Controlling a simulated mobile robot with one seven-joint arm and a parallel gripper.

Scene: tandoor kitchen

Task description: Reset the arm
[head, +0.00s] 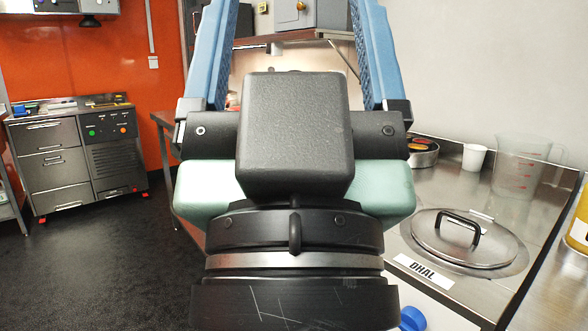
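My gripper (294,30) fills the middle of the head view, seen from behind its wrist. Its two blue fingers stand wide apart and run up past the top edge, so their tips are out of the frame. No held thing shows between the visible parts of the fingers; only the background shows there. The black and pale green wrist body hides much of the centre.
On the right, a steel counter (441,196) holds a lidded pot (465,238) marked DHAL, a clear measuring jug (519,165), a white cup (473,157) and a round tin (422,154). A steel drawer cabinet (50,165) stands at left. Dark floor (95,255) lies open there.

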